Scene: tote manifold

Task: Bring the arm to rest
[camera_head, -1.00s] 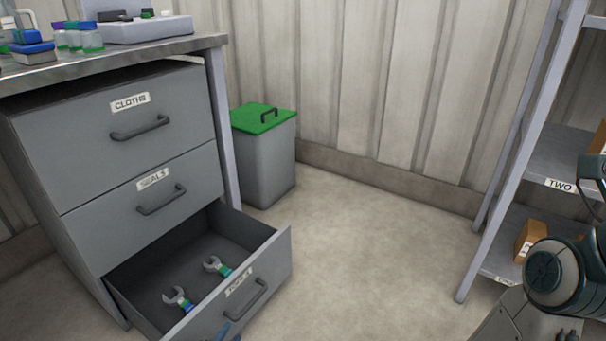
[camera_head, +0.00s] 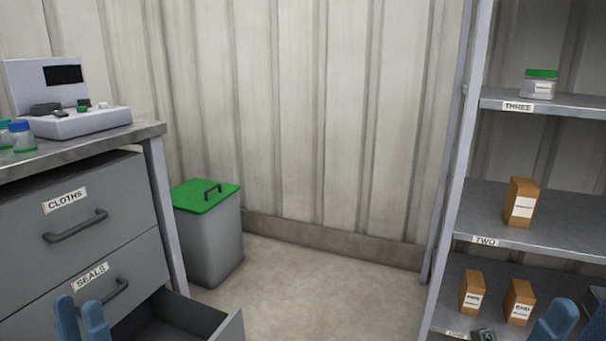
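My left gripper (camera_head: 81,316) shows at the bottom left as two upright blue fingers. There is a gap between them and nothing is seen in it. It is in front of the drawer labelled SEALS (camera_head: 120,287). My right gripper (camera_head: 556,322) shows only in part at the bottom right, as blue pieces cut by the picture's edge, in front of the shelf. Whether it is open or shut does not show.
An open drawer (camera_head: 225,333) juts out at the bottom left, below the cloths drawer (camera_head: 75,222). A green-lidded bin (camera_head: 215,245) stands by the wall. Shelves (camera_head: 560,243) with boxes and a jar (camera_head: 540,85) stand right. Floor (camera_head: 320,300) between is clear.

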